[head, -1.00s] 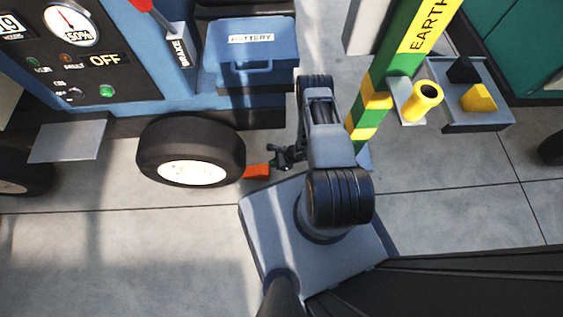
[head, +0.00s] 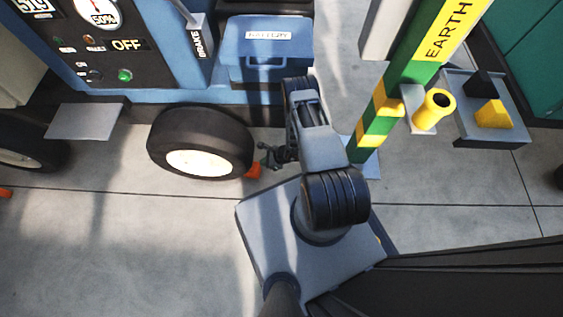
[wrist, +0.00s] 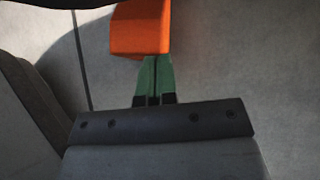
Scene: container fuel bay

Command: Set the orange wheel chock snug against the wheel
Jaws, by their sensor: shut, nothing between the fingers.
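The orange wheel chock (head: 254,170) lies on the floor at the right side of the black wheel (head: 200,143) with the cream hub, beside its tread. In the head view no clear gap shows between chock and tyre. In the wrist view the chock (wrist: 140,30) is at the top, with a dark curved edge, likely the tyre, just beyond it. My gripper (head: 268,157) is right of the chock, partly covering it in the head view. In the wrist view my gripper's green fingers (wrist: 152,65) are together, empty, with their tips at the chock's near face.
A blue cart with a battery box (head: 266,50) and brake lever stands above the wheel. A green and yellow earth post (head: 385,100) stands to the right, with a grey tray (head: 515,135) beside it. Another orange piece (head: 5,192) shows at the left edge. Floor below the wheel is clear.

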